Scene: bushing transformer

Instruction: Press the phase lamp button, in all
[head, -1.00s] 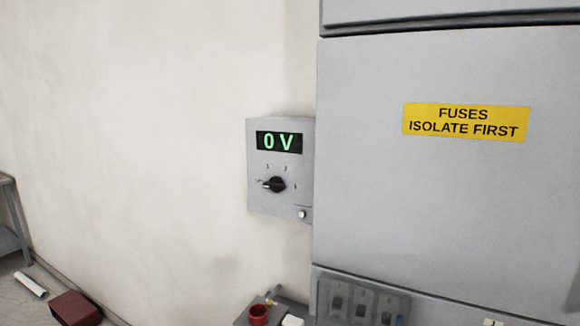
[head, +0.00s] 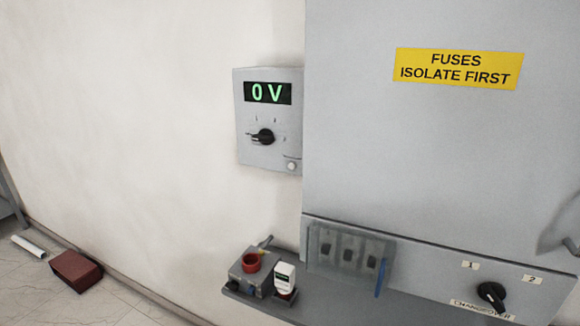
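A grey wall box (head: 269,120) hangs left of the large cabinet. Its display (head: 268,93) reads "0 V" in green. A black rotary knob (head: 263,137) sits below the display with small position marks around it. A small round pale button (head: 292,166) is at the box's lower right corner; its label is too small to read, so I cannot tell if it is the phase lamp button. Neither of my grippers shows in the head view.
The grey cabinet (head: 420,150) fills the right side, with a fuse warning label (head: 458,68) and a changeover knob (head: 491,293). A shelf (head: 330,303) below carries a grey block with a red ring (head: 251,262) and a white device (head: 285,276). A red-brown box (head: 76,272) lies on the floor.

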